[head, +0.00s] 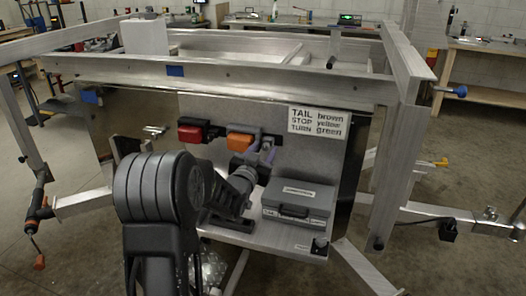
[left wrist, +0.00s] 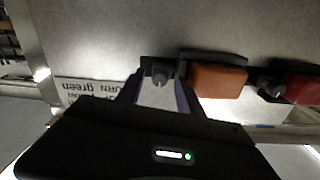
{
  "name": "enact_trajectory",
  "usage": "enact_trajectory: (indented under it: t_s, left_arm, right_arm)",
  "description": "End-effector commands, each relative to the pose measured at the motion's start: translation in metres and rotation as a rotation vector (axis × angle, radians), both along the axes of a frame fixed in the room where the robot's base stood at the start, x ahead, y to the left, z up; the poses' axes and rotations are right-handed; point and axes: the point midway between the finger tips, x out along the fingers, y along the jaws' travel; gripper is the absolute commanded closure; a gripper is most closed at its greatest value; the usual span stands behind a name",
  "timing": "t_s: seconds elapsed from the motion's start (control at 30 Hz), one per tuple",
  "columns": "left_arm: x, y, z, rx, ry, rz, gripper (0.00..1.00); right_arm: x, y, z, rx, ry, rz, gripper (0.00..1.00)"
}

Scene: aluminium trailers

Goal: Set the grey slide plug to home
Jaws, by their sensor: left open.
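A small grey plug with a round knob (left wrist: 160,74) sits on a dark mount beside the orange lamp (left wrist: 218,80) in the left wrist view. In the head view, the dark mount (head: 270,140) shows just right of the orange lamp (head: 240,141). My left gripper (head: 261,155) is open, its fingers pointing at the panel. In the left wrist view its two fingertips (left wrist: 160,92) stand on either side of the plug's line. I cannot tell whether they touch it. My right gripper is not in view.
The red lamp (head: 193,130) is left of the orange one on the metal panel. A label (head: 318,122) is at upper right. A grey case (head: 298,202) and a small black knob (head: 319,245) stand on the shelf below. Trailer rails (head: 240,75) run above.

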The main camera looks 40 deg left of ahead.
Motion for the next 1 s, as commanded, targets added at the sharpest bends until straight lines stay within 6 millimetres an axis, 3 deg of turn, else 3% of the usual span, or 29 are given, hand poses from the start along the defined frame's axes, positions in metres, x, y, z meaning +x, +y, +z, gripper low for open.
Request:
enact_trajectory:
  t_s: [0.13, 0.67, 1.0]
  left_arm:
    - [-0.0002, 0.0001, 0.0, 0.0, 0.0, 0.0, 0.57]
    - [-0.0005, 0.0, 0.0001, 0.0, 0.0, 0.0, 1.0]
    - [-0.0005, 0.0, 0.0001, 0.0, 0.0, 0.0, 1.0]
  right_arm:
    - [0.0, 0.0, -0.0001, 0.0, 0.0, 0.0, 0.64]
    - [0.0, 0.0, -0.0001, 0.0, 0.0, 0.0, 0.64]
    - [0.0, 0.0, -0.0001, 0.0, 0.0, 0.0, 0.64]
